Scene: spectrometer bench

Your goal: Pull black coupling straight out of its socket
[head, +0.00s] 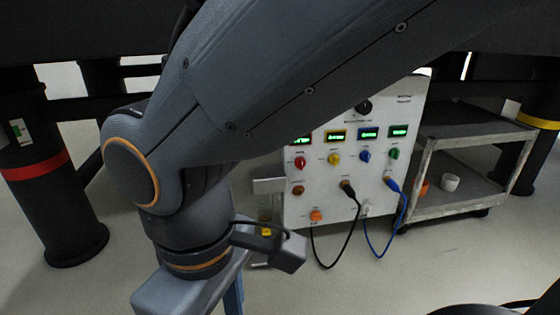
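The black coupling (347,187) sits in a socket on the lower middle of the white instrument panel (320,172). A black cable (351,240) hangs from it in a loop down to the floor. My gripper (190,292) is at the lower left, in front of and left of the panel in the picture.
A blue plug (390,184) with a blue cable (380,250) is right of the coupling. Coloured knobs and green displays sit above. An orange fitting (316,215) is lower left. A grey cart (470,165) stands right of the panel. Dark posts with red (35,166) and yellow bands flank the scene.

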